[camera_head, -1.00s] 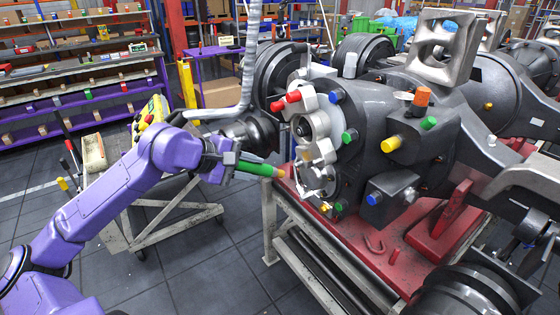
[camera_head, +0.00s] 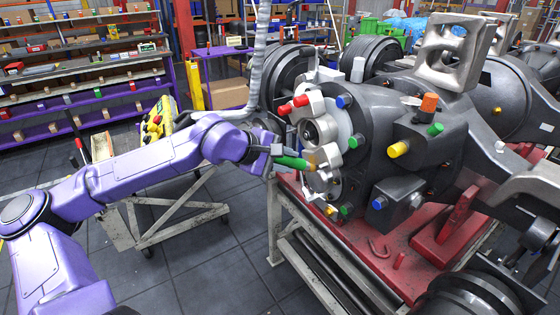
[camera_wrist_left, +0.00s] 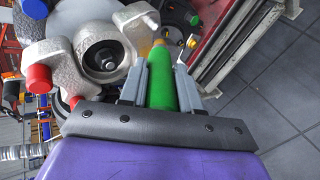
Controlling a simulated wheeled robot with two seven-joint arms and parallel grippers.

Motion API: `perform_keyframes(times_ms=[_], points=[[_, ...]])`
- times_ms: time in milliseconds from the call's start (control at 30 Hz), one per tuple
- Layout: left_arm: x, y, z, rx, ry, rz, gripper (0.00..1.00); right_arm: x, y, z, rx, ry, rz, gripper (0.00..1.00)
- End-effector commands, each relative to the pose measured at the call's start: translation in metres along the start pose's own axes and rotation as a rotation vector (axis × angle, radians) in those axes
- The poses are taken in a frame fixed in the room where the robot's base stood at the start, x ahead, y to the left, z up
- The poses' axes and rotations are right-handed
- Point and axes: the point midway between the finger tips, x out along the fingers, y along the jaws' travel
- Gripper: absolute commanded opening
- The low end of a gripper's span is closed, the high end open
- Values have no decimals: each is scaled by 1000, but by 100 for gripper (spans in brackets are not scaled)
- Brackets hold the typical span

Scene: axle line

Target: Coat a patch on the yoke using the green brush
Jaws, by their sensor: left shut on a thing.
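The green brush (camera_head: 294,162) is held in my left gripper (camera_head: 277,157), which is shut on it. In the left wrist view the brush (camera_wrist_left: 161,82) lies between the two grey fingers of the gripper (camera_wrist_left: 161,85). Its tan tip points at the yoke. The silver-grey yoke (camera_head: 327,155) sits on the front of the dark axle housing, and in the left wrist view it (camera_wrist_left: 118,40) is just left of the brush. The brush tip is at or very near the yoke's lower arm; I cannot tell whether it touches. My right gripper is not in view.
The dark axle housing (camera_head: 385,125) stands on a red stand (camera_head: 375,262), with coloured caps sticking out near the yoke. A trolley (camera_head: 170,215) with a yellow control box (camera_head: 153,122) is behind my left arm. The floor in front is clear.

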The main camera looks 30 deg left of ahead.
Motion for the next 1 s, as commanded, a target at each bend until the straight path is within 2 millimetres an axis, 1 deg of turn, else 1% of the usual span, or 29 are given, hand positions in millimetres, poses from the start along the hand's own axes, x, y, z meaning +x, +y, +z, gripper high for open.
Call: perform_keyframes(times_ms=[467,1000], points=[[0,0,0,1,0,-1,0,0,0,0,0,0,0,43],[9,6,1,0,0,-2,0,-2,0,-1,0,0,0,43]])
